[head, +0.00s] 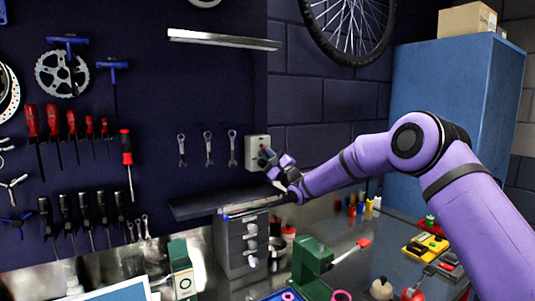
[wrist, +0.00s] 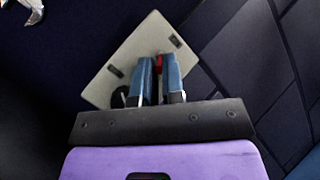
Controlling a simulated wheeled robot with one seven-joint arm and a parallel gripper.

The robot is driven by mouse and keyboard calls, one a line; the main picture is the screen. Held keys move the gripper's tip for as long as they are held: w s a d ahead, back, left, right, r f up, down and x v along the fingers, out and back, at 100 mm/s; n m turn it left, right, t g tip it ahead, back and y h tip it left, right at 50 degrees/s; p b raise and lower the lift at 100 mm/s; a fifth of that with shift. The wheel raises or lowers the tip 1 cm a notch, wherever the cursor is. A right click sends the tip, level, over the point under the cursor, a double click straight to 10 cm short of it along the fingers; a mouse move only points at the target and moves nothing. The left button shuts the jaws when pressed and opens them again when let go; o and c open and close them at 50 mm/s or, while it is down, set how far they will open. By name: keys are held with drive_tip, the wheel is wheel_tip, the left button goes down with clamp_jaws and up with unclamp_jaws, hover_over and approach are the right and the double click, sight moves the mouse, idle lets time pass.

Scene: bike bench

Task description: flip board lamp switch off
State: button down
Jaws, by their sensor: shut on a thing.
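The board lamp switch is a pale plate (head: 256,143) on the dark wall, right of the hanging wrenches. It appears tilted in the wrist view (wrist: 128,62), with dark slots and a dark round part partly behind the fingers. My gripper (head: 266,158) is at the front of this plate. In the wrist view my blue-tipped fingers (wrist: 160,78) are close together over the plate, with a small red part (wrist: 159,62) between them. The gripper is shut on this red part of the switch. The fingers hide most of it, so its position cannot be told.
A dark shelf (head: 222,203) and grey drawer unit (head: 242,245) are below the switch. A green vise (head: 312,262) stands on the bench. A blue cabinet (head: 440,95) is at right, and a bicycle wheel (head: 348,25) hangs above.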

drive_tip(key=shift+f, duration=0.1)
idle(0.3)
drive_tip(key=c, duration=1.2)
unclamp_jaws()
